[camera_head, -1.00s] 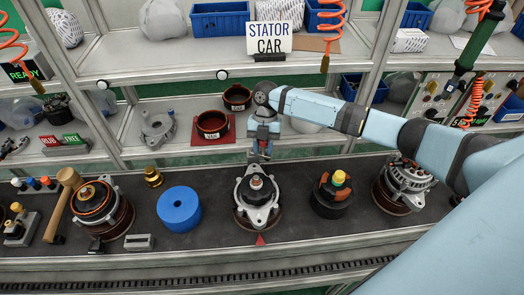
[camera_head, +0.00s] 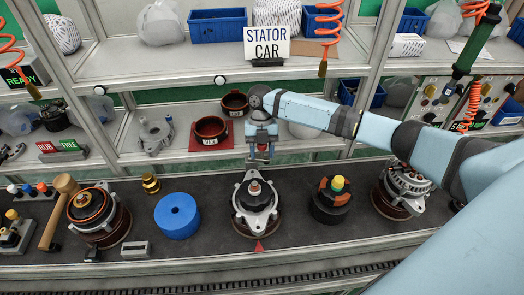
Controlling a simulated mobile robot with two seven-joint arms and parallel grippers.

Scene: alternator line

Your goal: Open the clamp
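My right gripper (camera_head: 261,156) points down behind and above the central alternator housing (camera_head: 255,202), its fingers apart with nothing seen between them. The housing is a silver piece with lugs and a dark centre with a short tan-topped shaft. It sits on a round brown base on the dark bench. The gripper is apart from it. I cannot pick out for certain which part is the clamp. My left gripper is not in view.
A blue cylinder (camera_head: 177,215) stands left of the housing and a dark stator with a yellow-green top (camera_head: 331,200) stands right. A wooden mallet (camera_head: 58,210) lies at the left. A red mat (camera_head: 211,136) with a brown ring is on the shelf behind.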

